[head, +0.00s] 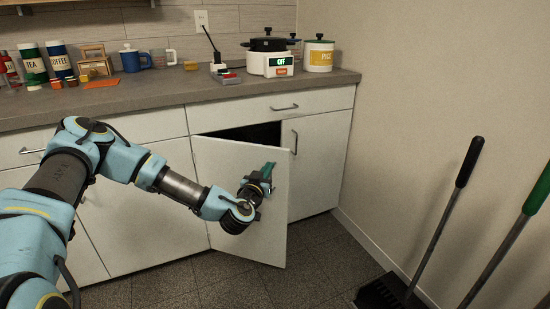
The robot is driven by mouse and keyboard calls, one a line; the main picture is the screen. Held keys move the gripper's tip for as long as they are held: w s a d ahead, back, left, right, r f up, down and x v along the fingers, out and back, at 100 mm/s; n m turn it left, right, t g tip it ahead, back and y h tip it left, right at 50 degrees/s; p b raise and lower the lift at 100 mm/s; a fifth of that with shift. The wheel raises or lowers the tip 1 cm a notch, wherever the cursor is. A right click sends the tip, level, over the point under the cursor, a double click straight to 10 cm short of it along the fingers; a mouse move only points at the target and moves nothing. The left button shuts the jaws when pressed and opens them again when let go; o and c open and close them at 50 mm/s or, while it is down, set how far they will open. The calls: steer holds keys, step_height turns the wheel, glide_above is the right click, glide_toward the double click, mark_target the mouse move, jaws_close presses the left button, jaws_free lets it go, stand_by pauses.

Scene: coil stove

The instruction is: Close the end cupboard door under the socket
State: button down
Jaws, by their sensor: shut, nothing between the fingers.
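The white cupboard door (225,165) stands partly open in the head view. It is hinged on its left side, and its free right edge swings out toward me. A dark gap (262,132) shows above it into the cupboard. The wall socket (201,19) is above the counter, up and left of the door. My gripper (268,170) is shut and empty, in front of the door's outer face near its free edge. I cannot tell whether it touches the door. No handle shows on this door; my gripper and wrist cover part of its face.
A shut white door (318,160) is right of the opening, with a drawer (300,103) above. The counter (160,91) holds a cooker (270,62), canisters and mugs. A broom (440,215) and another long handle (505,250) stand at right. Dark floor is clear before the door.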

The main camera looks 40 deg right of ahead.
mark_target(278, 154)
steer(key=x, duration=0.7)
steer(key=shift+d+p, duration=0.15)
steer(key=shift+p, duration=0.15)
steer(key=shift+d+f, duration=0.1)
